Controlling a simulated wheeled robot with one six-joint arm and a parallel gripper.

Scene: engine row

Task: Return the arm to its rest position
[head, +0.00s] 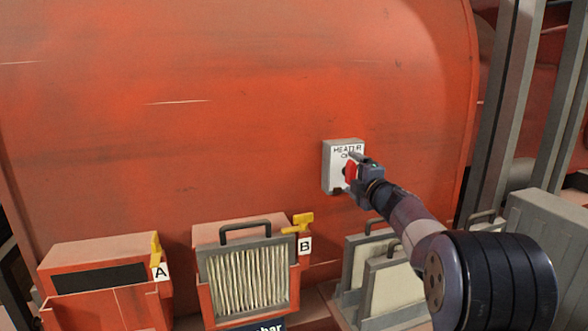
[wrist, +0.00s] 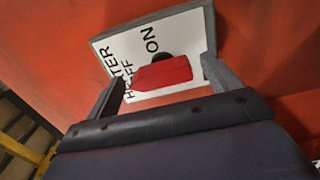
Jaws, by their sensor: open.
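My arm reaches from the lower right to a small white heater switch box (head: 333,178) on the large red engine wall. My gripper (head: 352,166) is at the front of this box. In the wrist view, my gripper (wrist: 162,80) is open, with one finger on each side of the red switch handle (wrist: 162,74). The handle also shows in the head view (head: 350,172), partly hidden by my gripper. The white plate (wrist: 188,35) behind it reads HEATER, OFF and ON. I cannot tell whether either finger touches the handle.
Below stand a red box marked A (head: 100,285) and a red housing marked B with a pleated filter (head: 247,280), each with a yellow lever. More framed filters (head: 392,285) stand under my arm. Grey posts (head: 500,100) rise at the right. The red wall left of the switch is clear.

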